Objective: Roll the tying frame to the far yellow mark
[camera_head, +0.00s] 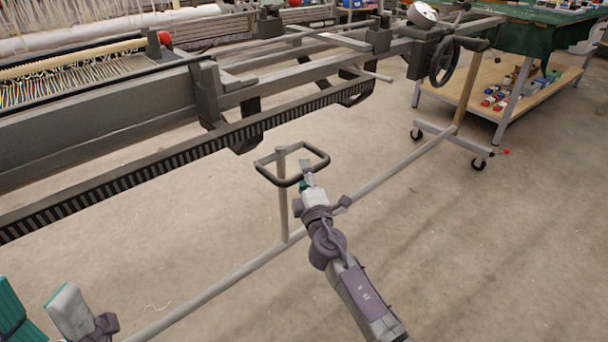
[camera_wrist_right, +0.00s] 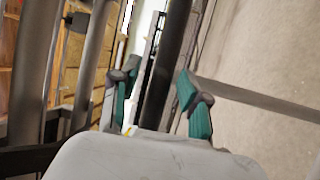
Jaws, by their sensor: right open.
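The tying frame (camera_head: 390,168) is a long grey bar low above the floor, with an upright at its right end and casters below. A dark loop handle (camera_head: 264,172) stands on a post at its middle. My right gripper (camera_head: 306,172) is at the near side of that handle. In the right wrist view, its teal fingers (camera_wrist_right: 157,105) are apart, and a dark bar (camera_wrist_right: 170,60) shows in the gap, not visibly clamped. My left gripper (camera_head: 42,312) is cut off at the lower left corner, its teal-padded fingers apart. No yellow floor mark shows.
A loom (camera_head: 100,118) with a slatted dark beam runs along the left and back. A handwheel (camera_head: 444,61) is near the frame's far upright. A workbench with a green cover (camera_head: 535,40) and lower shelf stands at the back right. The floor (camera_head: 500,250) on the right is clear.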

